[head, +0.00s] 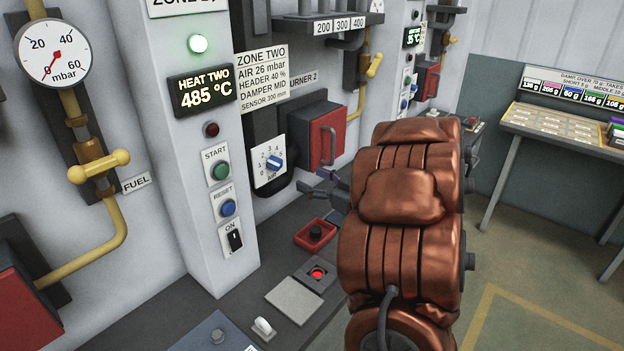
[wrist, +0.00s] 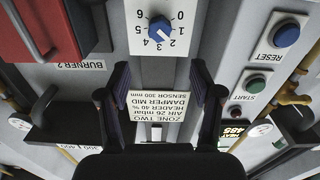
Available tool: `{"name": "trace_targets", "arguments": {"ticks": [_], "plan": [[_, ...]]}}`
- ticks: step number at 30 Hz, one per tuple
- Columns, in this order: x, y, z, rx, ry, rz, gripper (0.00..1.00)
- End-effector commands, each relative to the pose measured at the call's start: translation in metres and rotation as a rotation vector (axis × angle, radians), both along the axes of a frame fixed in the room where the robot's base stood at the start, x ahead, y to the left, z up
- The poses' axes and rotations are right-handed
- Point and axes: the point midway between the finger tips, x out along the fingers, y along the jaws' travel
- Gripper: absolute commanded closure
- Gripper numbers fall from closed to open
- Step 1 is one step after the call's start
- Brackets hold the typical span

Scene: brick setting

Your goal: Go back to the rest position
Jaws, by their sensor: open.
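My gripper (head: 326,190) is at the end of my copper-coloured arm, in front of the control panel. It is just right of and a little below the white dial plate with a blue knob (head: 274,163). In the wrist view my gripper (wrist: 160,78) has its two dark fingers wide apart with nothing between them. That view is upside down, and the blue knob (wrist: 160,29) shows beyond the fingertips, apart from them. The ZONE TWO sign (wrist: 153,115) shows between the fingers. My arm hides part of the bench and panel behind it.
A grey column (head: 205,130) carries the 485 °C display and START and RESET buttons. A red burner door (head: 327,138) stands close behind my gripper. Below are a red-framed black button (head: 316,233) and a lit red button (head: 317,273). Open floor (head: 530,270) lies at right before a table (head: 553,125).

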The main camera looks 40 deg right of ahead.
Motion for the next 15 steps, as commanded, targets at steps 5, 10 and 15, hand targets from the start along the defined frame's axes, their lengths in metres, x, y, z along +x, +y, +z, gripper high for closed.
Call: {"name": "trace_targets", "arguments": {"ticks": [5, 10, 15], "plan": [[0.0002, 0.0000, -0.0001, 0.000, 0.000, 0.000, 0.35], [0.0003, 0.0000, -0.0001, 0.000, 0.000, 0.000, 0.35], [0.0035, -0.0007, -0.0012, -0.013, 0.016, -0.011, 0.35]]}}
